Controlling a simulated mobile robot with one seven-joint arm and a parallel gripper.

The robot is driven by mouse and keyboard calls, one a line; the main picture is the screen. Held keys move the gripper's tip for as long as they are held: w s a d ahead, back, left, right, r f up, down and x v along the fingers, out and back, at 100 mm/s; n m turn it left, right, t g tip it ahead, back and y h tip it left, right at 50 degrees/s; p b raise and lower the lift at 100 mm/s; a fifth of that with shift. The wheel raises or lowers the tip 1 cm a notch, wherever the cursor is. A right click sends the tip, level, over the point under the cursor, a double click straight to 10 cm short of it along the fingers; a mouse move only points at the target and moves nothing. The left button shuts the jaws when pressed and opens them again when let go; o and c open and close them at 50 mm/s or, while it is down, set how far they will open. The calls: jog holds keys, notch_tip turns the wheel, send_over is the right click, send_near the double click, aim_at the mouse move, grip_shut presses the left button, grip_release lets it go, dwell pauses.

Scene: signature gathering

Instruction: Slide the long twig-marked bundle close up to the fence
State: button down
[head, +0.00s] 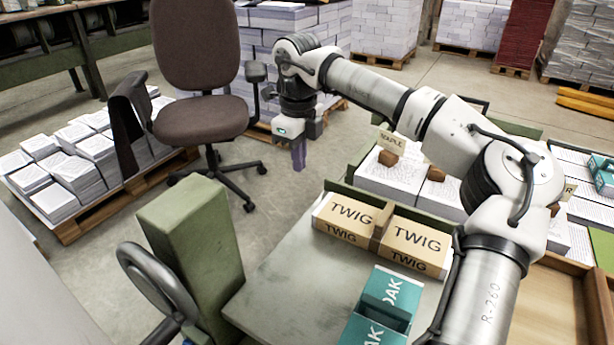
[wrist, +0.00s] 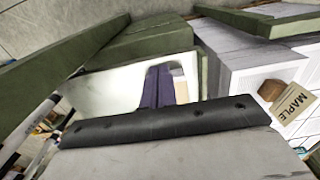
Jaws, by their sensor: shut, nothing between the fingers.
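The long brown bundle (head: 345,212) has TWIG printed on both halves and a darker band across its middle. It lies on the grey table (head: 285,262) in the head view, near the green fence (head: 342,188) along the table's far edge. Any gap between them cannot be judged. My gripper (head: 299,166) is shut and empty, pointing down, beyond and left of the bundle and apart from it. Its purple fingers (wrist: 157,88) show together in the wrist view; a small tan patch beside them may be the bundle.
A teal OAK box (head: 383,300) stands in front of the bundle. Paper stacks with a MAPLE tag (head: 393,139) lie beyond the fence. A green block (head: 190,235) and a grey handwheel (head: 155,285) stand left. A brown chair (head: 200,75) stands behind. The table left of the bundle is clear.

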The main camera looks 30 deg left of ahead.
aim_at(430, 243)
jog(key=d+f, duration=0.1)
jog(key=f, duration=0.2)
jog(key=d+f, duration=0.1)
jog(key=f, duration=0.2)
jog(key=d+f, duration=0.1)
jog(key=f, duration=0.2)
jog(key=shift+f+b, duration=0.15)
jog(key=shift+b, duration=0.15)
jog(key=shift+d, duration=0.55)
jog(key=shift+w+d, duration=0.1)
jog(key=shift+d, duration=0.3)
jog(key=d+b, duration=0.1)
jog(key=d, duration=0.7)
jog(key=w+d, duration=0.1)
jog(key=d, duration=0.7)
jog(key=d+b, duration=0.1)
jog(key=d, duration=0.6)
jog(key=shift+w+d+b, duration=0.15)
jog(key=shift+d+b, duration=0.15)
jog(key=shift+d, duration=0.1)
